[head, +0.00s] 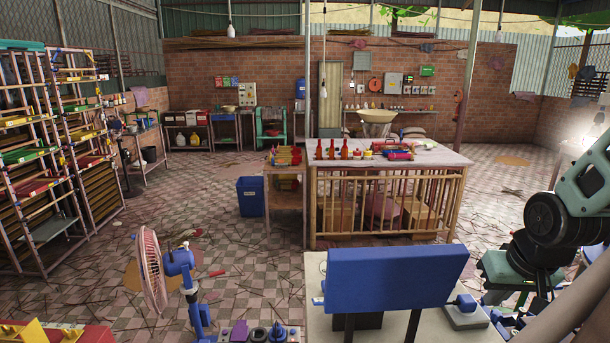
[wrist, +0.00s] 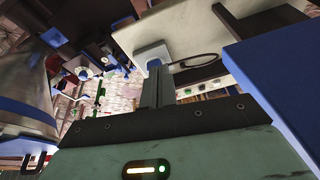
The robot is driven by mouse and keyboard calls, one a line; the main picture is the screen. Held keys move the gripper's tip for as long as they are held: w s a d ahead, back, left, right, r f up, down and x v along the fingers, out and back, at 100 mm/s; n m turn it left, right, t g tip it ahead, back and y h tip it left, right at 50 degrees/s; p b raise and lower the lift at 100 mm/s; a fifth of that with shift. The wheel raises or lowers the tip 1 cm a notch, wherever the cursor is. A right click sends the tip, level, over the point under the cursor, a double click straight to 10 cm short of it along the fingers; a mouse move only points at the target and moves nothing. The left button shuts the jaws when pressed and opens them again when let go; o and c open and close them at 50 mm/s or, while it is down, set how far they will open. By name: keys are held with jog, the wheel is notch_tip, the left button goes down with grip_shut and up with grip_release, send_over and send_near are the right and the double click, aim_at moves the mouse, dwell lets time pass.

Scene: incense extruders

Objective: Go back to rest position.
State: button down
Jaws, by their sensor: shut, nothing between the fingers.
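My gripper (wrist: 158,84) shows in the wrist view, with its dark fingers together and nothing between them. Its pale green body with a lit strip fills the bottom of that view. In the head view my arm is folded at the right edge, and I cannot make out the fingertips there. A blue panel machine (head: 394,278) stands on a pale table (head: 316,270) in front of me, left of the arm. In the wrist view, a large blue surface (wrist: 285,75) lies right of the fingers.
A blue fan (head: 178,263) stands at the front left. Behind the machine is a slatted wooden counter (head: 388,205) with red bottles on it. A blue bin (head: 250,197) stands left of it. Tall racks (head: 40,150) line the left. The tiled floor between is mostly open.

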jog(key=s+a+r+n+g, duration=0.1)
jog(key=s+a+r, duration=0.15)
jog(key=s, duration=0.55)
jog(key=s+a+f+n+g+b, duration=0.1)
jog(key=s+a+f+n+b, duration=0.3)
jog(key=a, duration=0.4)
jog(key=s+a+f+n+g+b, duration=0.1)
jog(key=s+a+f+n+b, duration=0.3)
jog(key=s+a+f+b, duration=0.2)
jog(key=s+a+b, duration=0.2)
jog(key=a, duration=0.1)
jog(key=shift+s+a+f+g+y, duration=0.2)
jog(key=shift+s+a+g+y, duration=0.1)
jog(key=shift+s+g, duration=0.1)
